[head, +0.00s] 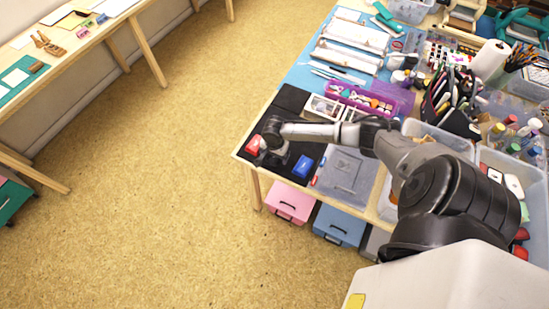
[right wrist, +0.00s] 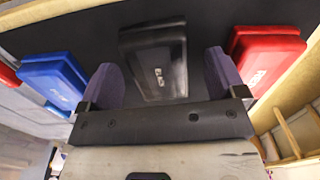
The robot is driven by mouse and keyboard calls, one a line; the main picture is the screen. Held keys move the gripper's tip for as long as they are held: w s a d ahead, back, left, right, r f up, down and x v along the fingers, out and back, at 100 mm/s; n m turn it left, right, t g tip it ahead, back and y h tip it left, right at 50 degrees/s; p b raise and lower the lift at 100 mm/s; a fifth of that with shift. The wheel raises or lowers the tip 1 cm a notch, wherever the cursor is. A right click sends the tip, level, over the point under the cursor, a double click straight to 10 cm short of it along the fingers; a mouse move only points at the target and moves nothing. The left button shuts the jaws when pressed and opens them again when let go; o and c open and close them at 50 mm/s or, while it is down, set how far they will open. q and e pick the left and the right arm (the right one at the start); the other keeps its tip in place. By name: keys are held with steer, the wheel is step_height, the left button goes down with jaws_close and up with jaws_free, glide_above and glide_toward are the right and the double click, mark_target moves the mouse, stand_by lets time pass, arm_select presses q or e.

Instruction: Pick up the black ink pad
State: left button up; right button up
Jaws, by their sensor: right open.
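The black ink pad (right wrist: 153,45) lies on the black mat (head: 292,98) and shows in the right wrist view, between and a little beyond my open fingers. My right gripper (right wrist: 162,78) is open and empty. In the head view my right gripper (head: 272,138) is over the mat near the table's corner, and it hides the black pad there. A red ink pad (head: 255,144) and a blue ink pad (head: 302,166) lie on either side of it. The wrist view also shows the blue pad (right wrist: 50,80) and the red pad (right wrist: 262,60). My left gripper is out of view.
A lidded grey plastic box (head: 345,175) stands right of the blue pad. A purple case (head: 370,98) and a white divided tray (head: 325,107) lie behind my arm. The table's front left edge is close to the red pad. Boxes stand below the table.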

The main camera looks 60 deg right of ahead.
steer(key=shift+f, duration=0.25)
steer(key=c, duration=1)
steer(key=shift+r, duration=0.1)
steer(key=shift+c, duration=0.2)
